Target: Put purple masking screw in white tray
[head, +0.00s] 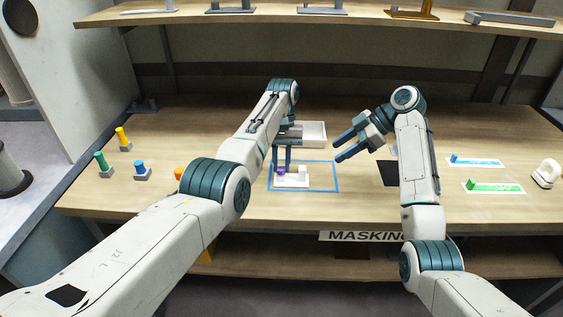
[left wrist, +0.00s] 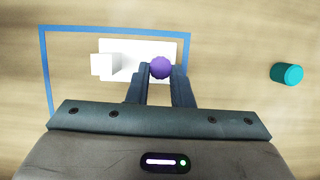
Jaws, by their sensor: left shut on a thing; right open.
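The purple masking screw (head: 281,171) is at the left end of a small white block-shaped fixture (head: 292,183) inside a blue taped outline. My left gripper (head: 281,168) points down and is shut on the screw; in the left wrist view the round purple head (left wrist: 160,67) sits between the fingertips. I cannot tell whether the screw is still seated in the fixture. The white tray (head: 315,134) stands just behind the blue outline, partly hidden by my left gripper. My right gripper (head: 341,147) is open and empty, right of the tray.
Yellow, green and blue screws in grey holders (head: 142,171) stand at the left. An orange piece (head: 179,173) is partly hidden by my left arm. A black square (head: 389,173) and blue and green pieces on white labels (head: 494,186) lie at the right. A shelf hangs above.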

